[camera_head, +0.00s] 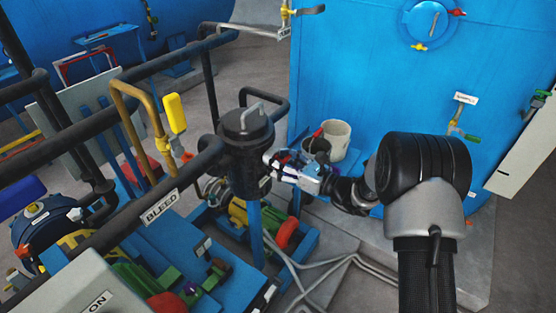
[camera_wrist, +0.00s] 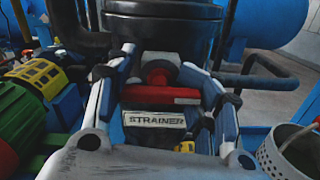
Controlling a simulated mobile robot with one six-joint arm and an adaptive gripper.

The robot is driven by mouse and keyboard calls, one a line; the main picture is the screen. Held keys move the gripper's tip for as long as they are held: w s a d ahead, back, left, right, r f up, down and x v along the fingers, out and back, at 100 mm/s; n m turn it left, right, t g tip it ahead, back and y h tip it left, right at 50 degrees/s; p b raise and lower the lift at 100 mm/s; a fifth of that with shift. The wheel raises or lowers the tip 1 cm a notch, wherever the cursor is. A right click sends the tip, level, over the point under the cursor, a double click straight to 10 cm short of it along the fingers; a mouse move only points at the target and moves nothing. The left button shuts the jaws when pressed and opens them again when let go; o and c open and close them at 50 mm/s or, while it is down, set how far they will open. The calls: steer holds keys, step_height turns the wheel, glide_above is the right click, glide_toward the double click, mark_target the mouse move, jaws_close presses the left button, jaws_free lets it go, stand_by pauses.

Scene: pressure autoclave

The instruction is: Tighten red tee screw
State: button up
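The red tee screw (camera_wrist: 160,94) shows in the wrist view, with a short stem running to a grey fitting on the black strainer body (camera_wrist: 160,30) and a crossbar lying level. My gripper (camera_wrist: 158,64) is open, with one finger on each side of the screw and visible gaps between fingers and crossbar. In the head view my gripper (camera_head: 277,162) reaches the right side of the black strainer pot (camera_head: 246,135). There the screw is mostly hidden by the gripper, and I cannot make it out clearly.
A "STRAINER" label (camera_wrist: 156,131) sits below the screw. A perforated bucket (camera_head: 337,138) stands behind the gripper, near the blue tank (camera_head: 365,70). Black pipes (camera_head: 130,215) and a brass lever with yellow grip (camera_head: 175,113) are left of the pot. Hoses (camera_head: 335,265) lie on the floor.

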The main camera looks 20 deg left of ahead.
steer(key=o, duration=0.8)
steer(key=shift+d, duration=0.1)
steer(key=shift+c, duration=0.2)
steer(key=v, duration=1.2)
